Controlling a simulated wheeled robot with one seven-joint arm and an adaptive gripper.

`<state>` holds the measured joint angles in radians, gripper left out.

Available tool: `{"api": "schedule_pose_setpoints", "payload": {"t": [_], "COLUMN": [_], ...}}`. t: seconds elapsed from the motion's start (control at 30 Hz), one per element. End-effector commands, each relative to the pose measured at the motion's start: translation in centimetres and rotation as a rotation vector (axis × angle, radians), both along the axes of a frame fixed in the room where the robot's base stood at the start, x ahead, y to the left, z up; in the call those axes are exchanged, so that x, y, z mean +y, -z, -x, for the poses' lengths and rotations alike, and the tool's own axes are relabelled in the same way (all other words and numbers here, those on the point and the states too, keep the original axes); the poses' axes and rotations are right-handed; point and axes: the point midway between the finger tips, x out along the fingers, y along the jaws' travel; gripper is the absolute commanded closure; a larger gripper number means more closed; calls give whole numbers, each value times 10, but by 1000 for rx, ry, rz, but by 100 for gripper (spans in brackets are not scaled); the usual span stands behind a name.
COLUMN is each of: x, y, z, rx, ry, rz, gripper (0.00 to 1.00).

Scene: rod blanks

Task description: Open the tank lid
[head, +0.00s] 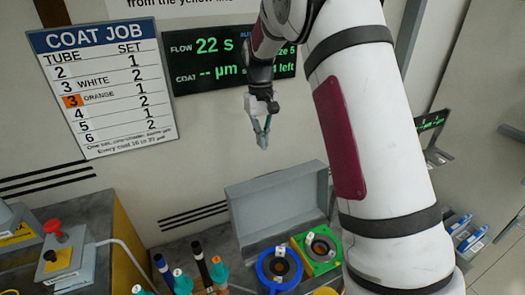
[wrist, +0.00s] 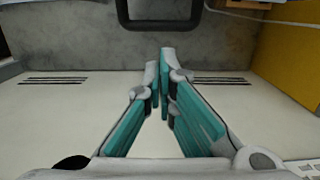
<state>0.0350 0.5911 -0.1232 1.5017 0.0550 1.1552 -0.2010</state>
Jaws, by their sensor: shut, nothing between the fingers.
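A grey box-like form with a flat upright face (head: 285,210) stands on the bench in the head view. I take it for the tank or its lid, but cannot tell whether the lid is raised or shut. My gripper (head: 263,143) hangs above and behind it, apart from it, in front of the wall. In the wrist view my gripper (wrist: 165,60) is shut and empty, with its teal-padded fingers together. A dark U-shaped bar (wrist: 160,24) shows beyond the fingertips; I cannot tell what it belongs to.
A blue ring (head: 279,270) and a green square holder (head: 318,251) sit before the grey form. Several capped rods (head: 203,265) stand to their left. A red-button device (head: 65,250) is at far left. A job board (head: 105,90) and a display (head: 225,65) hang on the wall.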

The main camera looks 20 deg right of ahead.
Motion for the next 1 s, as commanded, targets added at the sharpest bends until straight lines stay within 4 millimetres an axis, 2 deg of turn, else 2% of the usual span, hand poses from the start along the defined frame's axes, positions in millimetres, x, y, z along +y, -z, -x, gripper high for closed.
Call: {"api": "schedule_pose_setpoints", "payload": {"t": [0.1, 0.37, 0.47, 0.57, 0.7, 0.8, 1.0], "x": [0, 0, 3, 9, 19, 26, 40], "y": [-12, -21, -35, -63, -106, -131, -168], "z": [1, 3, 12, 33, 75, 108, 179], "rx": [-1, -3, -20, -52, -110, -151, -234], "ry": [0, 1, 3, 8, 15, 19, 24], "rz": [0, 0, -2, -6, -10, -13, -18], "gripper": [100, 100, 100, 100, 100, 100, 100]}}
